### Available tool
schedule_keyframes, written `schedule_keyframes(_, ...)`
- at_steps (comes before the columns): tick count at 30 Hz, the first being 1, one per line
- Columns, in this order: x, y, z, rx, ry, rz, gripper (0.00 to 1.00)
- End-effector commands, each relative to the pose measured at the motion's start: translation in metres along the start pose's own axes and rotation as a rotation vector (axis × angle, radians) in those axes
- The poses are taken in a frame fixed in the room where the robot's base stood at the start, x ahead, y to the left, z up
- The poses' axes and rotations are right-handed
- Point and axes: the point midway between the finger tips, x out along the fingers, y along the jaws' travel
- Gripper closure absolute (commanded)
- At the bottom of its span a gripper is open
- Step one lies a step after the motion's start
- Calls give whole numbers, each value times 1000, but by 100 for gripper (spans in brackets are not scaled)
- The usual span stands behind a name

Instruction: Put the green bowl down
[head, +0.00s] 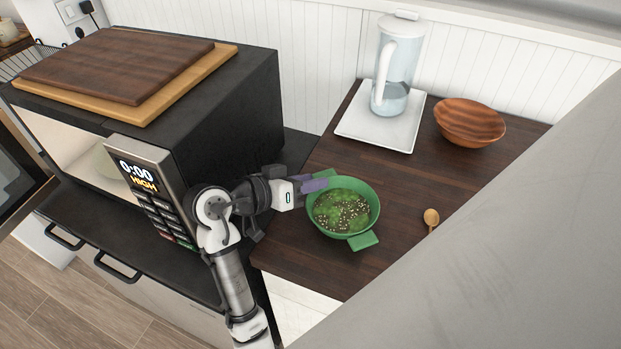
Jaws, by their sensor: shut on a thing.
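The green bowl (370,218) has two handles and holds green food with pale bits. It is over the dark wooden counter (409,247), left of its middle. My gripper (318,184) comes in from the left and is shut on the bowl at its upper-left handle, which the fingers partly hide. The bowl looks about level. I cannot tell from this view whether its base touches the counter or is slightly above it.
A water pitcher (399,65) stands on a white tray (353,127) behind the bowl. A wooden bowl (470,122) is at the back right, and a wooden spoon (431,217) lies to the right. A microwave (226,115) with cutting boards (118,66) on top is at left, its door open.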

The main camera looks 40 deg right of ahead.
Motion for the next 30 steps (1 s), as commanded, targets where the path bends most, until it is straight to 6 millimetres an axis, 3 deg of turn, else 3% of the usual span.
schedule_keyframes(8, 1, -1, 2, -1, -1, 1, 100)
schedule_keyframes(9, 1, -1, 1, -1, -2, 0, 63)
schedule_keyframes(13, 1, -1, 1, -1, -2, 0, 46)
schedule_keyframes(23, -1, 2, -3, 1, -2, 0, 46)
schedule_keyframes(30, -37, -2, 0, 2, 2, -5, 46)
